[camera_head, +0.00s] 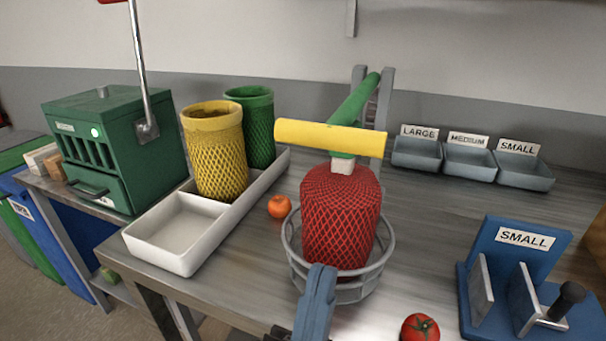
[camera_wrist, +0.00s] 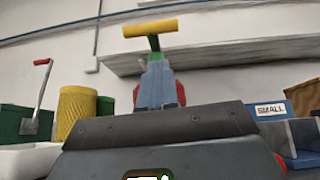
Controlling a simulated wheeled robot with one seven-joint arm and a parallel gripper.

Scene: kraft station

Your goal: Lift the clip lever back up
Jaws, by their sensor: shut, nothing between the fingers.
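The clip lever is a green arm (camera_head: 355,100) with a yellow cross-bar handle (camera_head: 330,138). It runs forward from grey posts at the back, and the handle sits above the red net bag (camera_head: 340,215). In the wrist view the yellow handle (camera_wrist: 150,28) is above and beyond my fingertips. A pale block is at the bag's neck, just under the handle. The bag stands in a grey ring basket (camera_head: 388,245). My gripper (camera_head: 321,272) is shut and empty, in front of the basket and below the handle; it also shows in the wrist view (camera_wrist: 157,68).
A white tray (camera_head: 165,255) with yellow and green net sleeves is at left, beside a green lever machine (camera_head: 110,150). A small orange fruit (camera_head: 279,206) and a tomato (camera_head: 420,328) lie on the table. A blue SMALL stand (camera_head: 525,240) is at right; labelled bins (camera_head: 470,160) are behind.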

